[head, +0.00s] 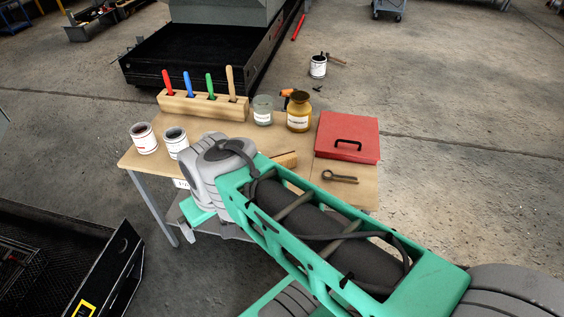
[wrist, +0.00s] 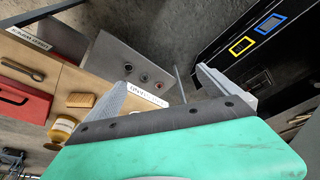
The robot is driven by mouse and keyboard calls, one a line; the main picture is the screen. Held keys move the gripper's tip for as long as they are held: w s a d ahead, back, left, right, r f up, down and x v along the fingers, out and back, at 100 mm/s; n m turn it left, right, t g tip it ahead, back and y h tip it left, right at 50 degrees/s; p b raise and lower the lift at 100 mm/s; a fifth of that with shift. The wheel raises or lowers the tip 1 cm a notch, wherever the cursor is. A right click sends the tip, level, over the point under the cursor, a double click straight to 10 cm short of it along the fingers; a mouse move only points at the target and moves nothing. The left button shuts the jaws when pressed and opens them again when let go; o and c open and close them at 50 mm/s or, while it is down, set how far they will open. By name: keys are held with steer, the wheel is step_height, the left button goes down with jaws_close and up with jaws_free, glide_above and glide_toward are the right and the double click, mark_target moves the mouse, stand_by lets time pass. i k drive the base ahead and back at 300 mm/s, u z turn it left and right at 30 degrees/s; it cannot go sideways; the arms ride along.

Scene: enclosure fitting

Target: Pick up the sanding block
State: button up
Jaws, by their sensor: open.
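A small tan block (head: 286,159), which looks like the sanding block, lies on the wooden table (head: 118,160). My arm partly hides it in the head view. In the wrist view the tan block (wrist: 80,100) lies flat, left of my gripper (wrist: 163,88) and clear of it. My gripper is open, its two fingers wide apart, with nothing between them. In the head view its fingertips are mostly hidden behind my arm, near the table's front edge.
A red case (head: 348,137) and an eye bolt (head: 340,177) lie right of the block. An amber jar (head: 299,112), a clear jar (head: 263,110), paint tins (head: 143,138) and a wooden rack of coloured handles (head: 203,106) also stand on the table. A grey panel with knobs (wrist: 130,65) is near my fingers.

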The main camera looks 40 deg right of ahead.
mark_target(288, 160)
steer(key=z, duration=0.05)
steer(key=k, duration=0.6)
steer(key=u, duration=0.6)
steer(key=i, duration=1.45)
steer(key=z, duration=0.95)
steer(key=i, duration=0.45)
steer(key=z, duration=0.3)
